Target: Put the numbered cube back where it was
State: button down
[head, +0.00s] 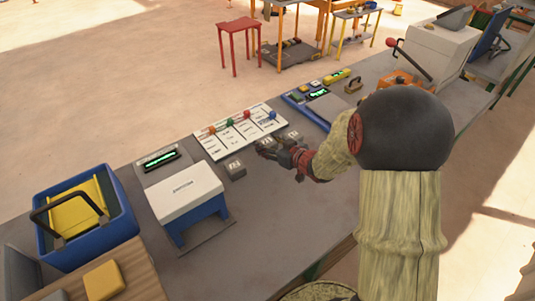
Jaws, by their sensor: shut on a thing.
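A grey numbered cube (235,169) stands on the grey bench, left of my gripper. Another grey cube (293,136) stands just behind and right of my gripper. My gripper (267,152) is low over the bench between these two, its fingers dark, and it is shut on a small grey cube (266,143). That cube is mostly hidden by the fingers, and its number is too small to read. I cannot tell whether it touches the bench.
A white board (222,149) with coloured knobs lies behind the cubes. A white-topped press-like box (186,192) and a blue crate (124,210) stand left. A blue-edged device (288,97) stands behind right. The bench front (265,215) is clear.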

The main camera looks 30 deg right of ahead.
jog(key=shift+w+f, duration=0.35)
jog(key=shift+w+d+f+b, duration=0.1)
jog(key=shift+w+f+b, duration=0.05)
jog(key=shift+f+b, duration=0.6)
jog(key=shift+w+d+f+b, duration=0.1)
jog(key=shift+f+b, duration=0.4)
jog(key=shift+f, duration=0.45)
jog(key=shift+a, duration=0.1)
jog(key=shift+f, duration=0.15)
jog(key=c, duration=1)
grip_release()
jog(key=shift+f, duration=0.1)
